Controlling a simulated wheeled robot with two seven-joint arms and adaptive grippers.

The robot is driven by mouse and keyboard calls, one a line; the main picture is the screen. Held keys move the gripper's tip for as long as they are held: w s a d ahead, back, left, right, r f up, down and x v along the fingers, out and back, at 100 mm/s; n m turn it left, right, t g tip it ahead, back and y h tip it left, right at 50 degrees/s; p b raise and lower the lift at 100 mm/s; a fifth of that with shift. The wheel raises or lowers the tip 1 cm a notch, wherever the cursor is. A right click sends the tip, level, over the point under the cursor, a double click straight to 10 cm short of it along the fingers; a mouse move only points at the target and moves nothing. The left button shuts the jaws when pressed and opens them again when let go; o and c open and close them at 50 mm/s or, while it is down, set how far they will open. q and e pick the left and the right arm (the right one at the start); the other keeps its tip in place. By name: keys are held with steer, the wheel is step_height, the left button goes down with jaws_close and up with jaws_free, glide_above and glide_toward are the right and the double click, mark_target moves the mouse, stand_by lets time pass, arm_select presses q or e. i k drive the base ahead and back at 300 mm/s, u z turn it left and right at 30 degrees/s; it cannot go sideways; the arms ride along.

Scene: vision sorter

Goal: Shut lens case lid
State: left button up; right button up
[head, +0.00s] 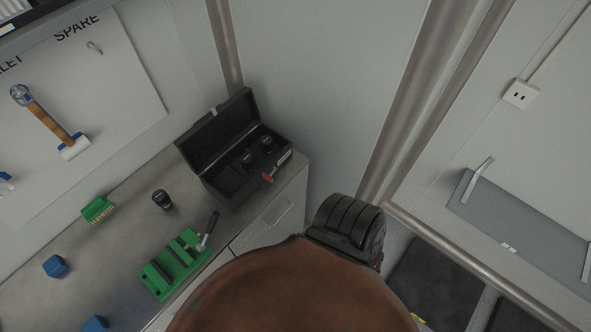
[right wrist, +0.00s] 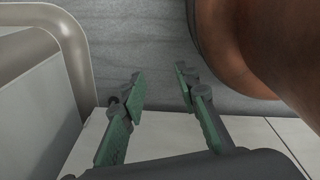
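The black lens case (head: 228,192) stands at the back right corner of the counter in the head view. Its lid (head: 217,130) is open and tilted back toward the wall. Two dark lenses (head: 266,143) sit in its compartments, and one compartment on the left looks empty. A red item (head: 268,177) shows at its front edge. My right gripper (right wrist: 159,82) shows in the right wrist view with its two green-padded fingers apart and nothing between them. It is away from the case, which is not in that view. My left gripper is not in view.
On the counter (head: 122,240) are a dark lens (head: 162,199), a green brush (head: 98,209), a blue block (head: 55,266) and a green holder (head: 172,268) with a dark-handled tool (head: 208,231). My brown body part covers the bottom middle.

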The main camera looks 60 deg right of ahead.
mark_target(214, 134)
steer(key=z, duration=0.75)
steer(key=k, duration=1)
steer(key=z, duration=0.3)
steer(key=i, duration=0.95)
steer(key=z, duration=0.35)
